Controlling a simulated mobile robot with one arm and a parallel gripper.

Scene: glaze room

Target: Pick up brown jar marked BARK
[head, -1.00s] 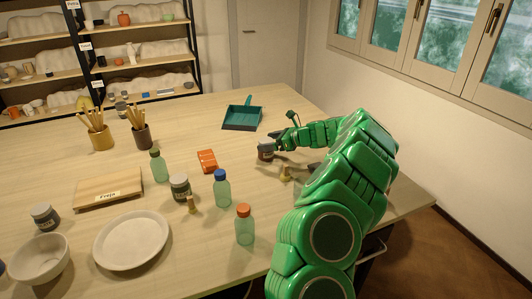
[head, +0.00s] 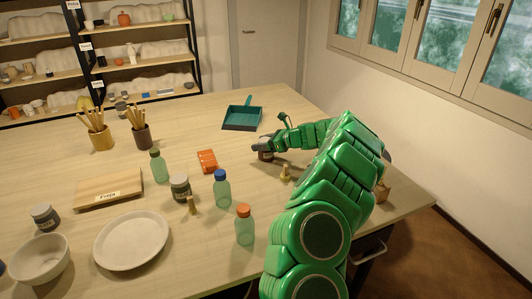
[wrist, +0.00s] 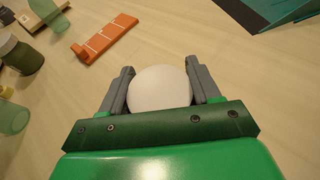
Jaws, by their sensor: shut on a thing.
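The brown jar (head: 266,156) stands on the table, mostly hidden by my gripper (head: 263,147), so its label cannot be read now. In the wrist view its round pale top (wrist: 160,88) sits between the two grey fingers of my gripper (wrist: 160,70). My gripper is shut on the jar, one finger on each side. The jar looks upright, and I see no clear gap under it.
An orange block (head: 207,161) lies left of the jar, and a small brass piece (head: 285,173) stands in front. A dustpan (head: 243,116) lies behind. Bottles, including a blue-capped one (head: 222,188), and another dark jar (head: 180,188) stand further left.

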